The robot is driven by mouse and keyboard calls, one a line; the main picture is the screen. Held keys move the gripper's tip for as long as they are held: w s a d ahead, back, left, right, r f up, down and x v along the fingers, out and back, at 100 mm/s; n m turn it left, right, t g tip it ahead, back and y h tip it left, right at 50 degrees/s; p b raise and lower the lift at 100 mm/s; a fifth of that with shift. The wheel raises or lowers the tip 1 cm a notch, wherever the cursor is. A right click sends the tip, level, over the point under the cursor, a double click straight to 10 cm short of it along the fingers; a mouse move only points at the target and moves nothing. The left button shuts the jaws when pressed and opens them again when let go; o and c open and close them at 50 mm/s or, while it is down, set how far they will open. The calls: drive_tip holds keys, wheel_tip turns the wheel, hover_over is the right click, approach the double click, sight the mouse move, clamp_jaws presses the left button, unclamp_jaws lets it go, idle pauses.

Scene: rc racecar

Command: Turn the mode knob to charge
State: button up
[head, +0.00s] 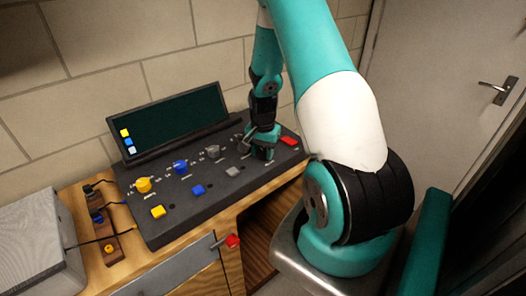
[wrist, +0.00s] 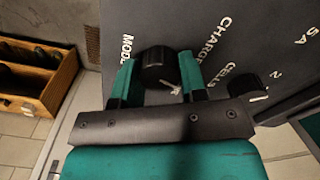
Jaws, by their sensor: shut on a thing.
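The black mode knob (wrist: 155,66) sits on the dark panel (wrist: 275,18) in the wrist view. The word "MODE" is printed to its left, and "CHARGE" (wrist: 213,38) and "CELLS" run to its right. My gripper (wrist: 158,76) is shut on the knob, one teal finger on each side. A pale pointer mark shows at the knob's lower right; I cannot tell its exact setting. In the head view my gripper (head: 263,148) is at the right part of the console (head: 175,234) and hides the knob.
A second black knob (wrist: 245,88) is just right of the gripper. The console has yellow (head: 143,185), blue (head: 180,167) and grey (head: 212,151) knobs, coloured buttons and a red button (head: 289,140). A dark screen (head: 178,115) stands behind. A grey box (head: 35,250) is at left.

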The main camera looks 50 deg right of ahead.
sight(263, 151)
drive_tip(key=n, duration=0.3)
drive_tip(key=shift+n+b, duration=0.3)
drive_tip(key=shift+b, duration=0.1)
drive_tip(key=shift+n+b, duration=0.3)
drive_tip(key=shift+n, duration=1.3)
drive_tip(key=o, duration=0.9)
drive_tip(key=shift+r, duration=0.1)
wheel_tip(263, 151, up, 17)
drive_tip(key=shift+r+b, duration=0.15)
drive_tip(key=shift+b, duration=1.05)
